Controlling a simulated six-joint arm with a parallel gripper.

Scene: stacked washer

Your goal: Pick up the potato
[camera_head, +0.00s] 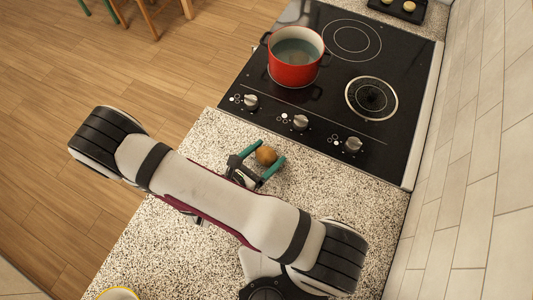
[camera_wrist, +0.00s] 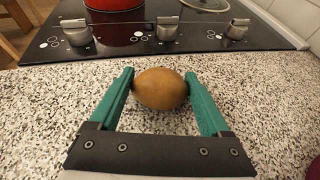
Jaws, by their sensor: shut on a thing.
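The potato (camera_head: 265,155) is small, brown and rounded. It sits between the green fingers of my gripper (camera_head: 258,163), over the speckled counter just in front of the stove. In the wrist view the potato (camera_wrist: 160,88) is between the tips of my gripper (camera_wrist: 161,92), with a finger against each side. My gripper is shut on it. I cannot tell clearly whether the potato still touches the counter.
The speckled counter (camera_head: 330,195) is mostly clear around my gripper. Behind it is a black stove (camera_head: 325,100) with several knobs and a red pot (camera_head: 293,72). A tiled wall (camera_head: 480,170) bounds the right side. A yellow-rimmed item (camera_head: 118,293) shows at the bottom left.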

